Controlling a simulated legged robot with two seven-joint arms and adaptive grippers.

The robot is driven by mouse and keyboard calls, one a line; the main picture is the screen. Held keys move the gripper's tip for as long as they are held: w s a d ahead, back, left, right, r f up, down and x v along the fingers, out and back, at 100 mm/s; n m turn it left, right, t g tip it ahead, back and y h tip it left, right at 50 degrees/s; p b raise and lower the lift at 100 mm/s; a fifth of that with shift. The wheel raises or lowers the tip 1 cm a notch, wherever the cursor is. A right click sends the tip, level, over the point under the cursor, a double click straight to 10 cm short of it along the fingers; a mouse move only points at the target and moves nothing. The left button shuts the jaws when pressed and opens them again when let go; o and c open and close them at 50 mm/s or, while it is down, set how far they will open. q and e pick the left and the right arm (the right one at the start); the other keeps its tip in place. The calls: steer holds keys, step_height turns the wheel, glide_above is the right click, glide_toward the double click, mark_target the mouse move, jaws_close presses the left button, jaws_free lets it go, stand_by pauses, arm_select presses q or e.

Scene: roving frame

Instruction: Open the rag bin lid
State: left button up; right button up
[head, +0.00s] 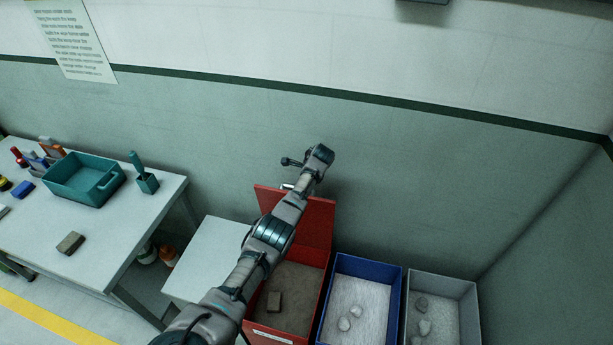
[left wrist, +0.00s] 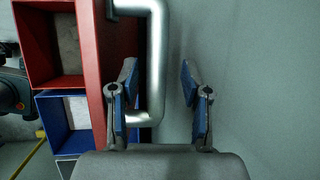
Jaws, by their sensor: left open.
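The red rag bin (head: 262,325) stands on the floor at lower middle in the head view. Its red lid (head: 318,220) is raised and stands upright at the back, near the wall. My left arm crosses in front and hides part of bin and lid. My left gripper (head: 291,162) is above the lid's top edge. In the left wrist view the left gripper (left wrist: 160,92) is open. The lid's silver handle (left wrist: 157,50) passes by the left finger, which hides part of it; I cannot tell whether they touch. My right gripper is not in view.
A blue bin (head: 373,264) and a grey bin (head: 470,300) holding pale lumps stand right of the red bin. A pale low surface (head: 205,262) and a workbench (head: 105,255) with a teal tray (head: 60,186) are left. The wall (head: 420,190) is close behind.

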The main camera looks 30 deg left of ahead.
arm_select(q)
steer(key=v, duration=0.8)
steer(key=shift+r, duration=0.5)
steer(key=shift+f, duration=0.1)
